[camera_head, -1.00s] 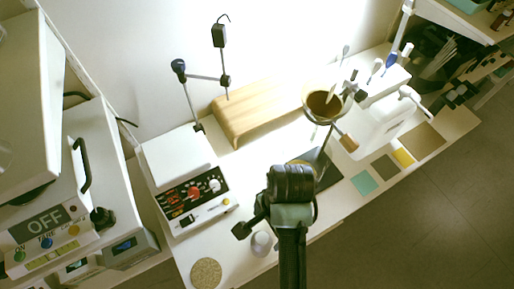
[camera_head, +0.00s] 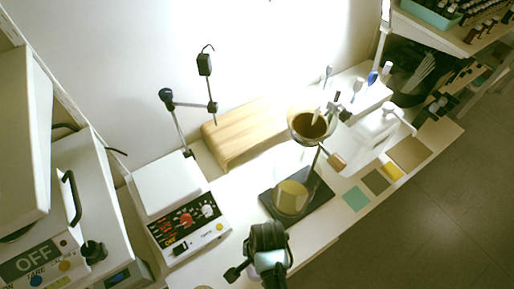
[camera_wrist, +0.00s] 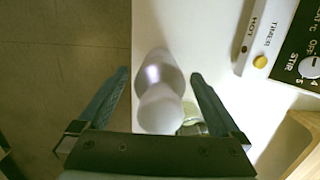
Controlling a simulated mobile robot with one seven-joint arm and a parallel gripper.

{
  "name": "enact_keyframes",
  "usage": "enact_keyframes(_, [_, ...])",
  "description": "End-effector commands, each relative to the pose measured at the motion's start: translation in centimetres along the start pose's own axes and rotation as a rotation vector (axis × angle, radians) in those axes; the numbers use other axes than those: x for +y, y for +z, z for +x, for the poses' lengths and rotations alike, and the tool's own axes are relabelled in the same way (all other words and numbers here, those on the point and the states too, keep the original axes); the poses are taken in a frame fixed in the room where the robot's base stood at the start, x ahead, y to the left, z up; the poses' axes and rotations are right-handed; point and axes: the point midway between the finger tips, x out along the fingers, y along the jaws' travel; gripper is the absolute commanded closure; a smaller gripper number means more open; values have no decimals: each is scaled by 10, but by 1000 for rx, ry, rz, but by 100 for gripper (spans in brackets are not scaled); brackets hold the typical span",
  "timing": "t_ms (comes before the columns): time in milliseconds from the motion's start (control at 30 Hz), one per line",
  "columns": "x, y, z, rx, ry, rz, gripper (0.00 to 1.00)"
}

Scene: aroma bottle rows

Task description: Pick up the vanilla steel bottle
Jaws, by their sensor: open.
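In the wrist view, a pale, shiny, lavender-grey bottle-like thing (camera_wrist: 159,80) with a rounded body stands on the white bench top. No label shows on it, so I cannot tell whether it is the vanilla steel bottle. My gripper (camera_wrist: 160,74) is open, with one finger on each side of this thing and a visible gap on both sides. In the head view my dark wrist hides the spot below it. Several small dark bottles (camera_head: 480,30) stand on the shelf at the upper right, their labels too small to read.
A glass dripper with brown contents (camera_head: 310,124) stands above a dark plate (camera_head: 318,200). A wooden stand (camera_head: 222,152) is behind. A small greenish round thing (camera_wrist: 191,118) lies near the right finger.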

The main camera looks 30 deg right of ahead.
Motion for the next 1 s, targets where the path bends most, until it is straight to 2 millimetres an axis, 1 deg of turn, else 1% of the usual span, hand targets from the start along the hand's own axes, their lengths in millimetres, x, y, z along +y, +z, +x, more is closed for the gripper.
enact_keyframes(233, [0, 0, 2, 0, -1, -1, 0])
enact_keyframes(267, [0, 0, 2, 0, -1, -1, 4])
enact_keyframes(300, [0, 0, 2, 0, -1, -1, 11])
enact_keyframes(367, [0, 0, 2, 0, -1, -1, 22])
enact_keyframes(400, [0, 0, 2, 0, -1, -1, 29])
enact_keyframes(467, [0, 0, 2, 0, -1, -1, 40])
enact_keyframes(500, [0, 0, 2, 0, -1, -1, 47])
enact_keyframes(567, [0, 0, 2, 0, -1, -1, 58])
enact_keyframes(600, [0, 0, 2, 0, -1, -1, 65])
enact_keyframes(800, [0, 0, 2, 1, -1, -1, 100])
enact_keyframes(1000, [-1, 0, 1, 1, -2, -1, 100])
